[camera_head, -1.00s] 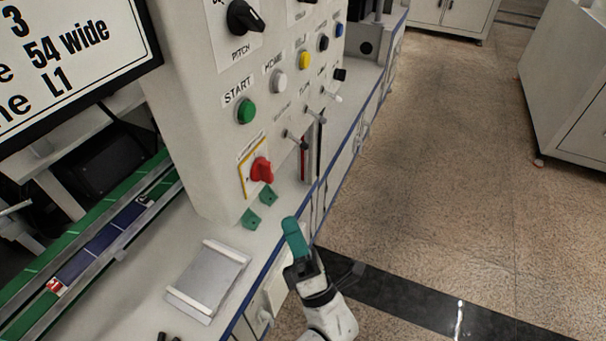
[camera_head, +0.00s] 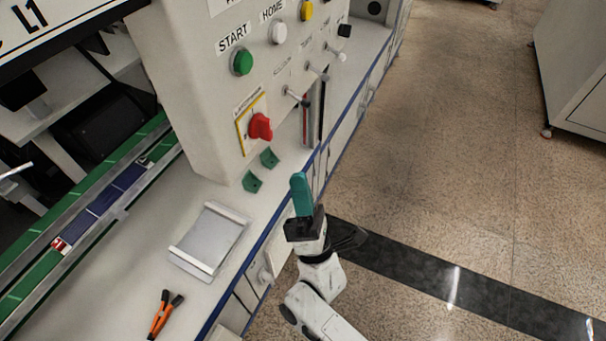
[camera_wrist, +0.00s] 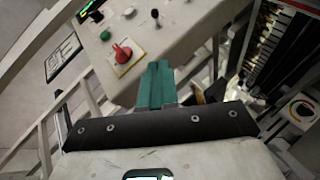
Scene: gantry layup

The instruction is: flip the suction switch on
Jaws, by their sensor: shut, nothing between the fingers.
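Three toggle levers run in a slanting row on the white control panel in the head view. The nearest toggle (camera_head: 296,97) has a small label above it that looks like "SUCTION", though the print is hard to read. It sticks out from the panel, and I cannot tell its position. My gripper (camera_head: 300,190) has teal fingers, shut and empty, pointing up beside the bench's blue front edge. It appears below the toggle in the picture, apart from it. In the wrist view the shut fingers (camera_wrist: 157,85) point toward the panel, where a small lever (camera_wrist: 156,17) shows.
A red rotary knob (camera_head: 260,127) on a yellow-edged plate sits left of the toggle. Above are a green START button (camera_head: 241,62) and a white HOME button (camera_head: 278,33). A metal tray (camera_head: 210,238) and orange-handled pliers (camera_head: 161,318) lie on the bench.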

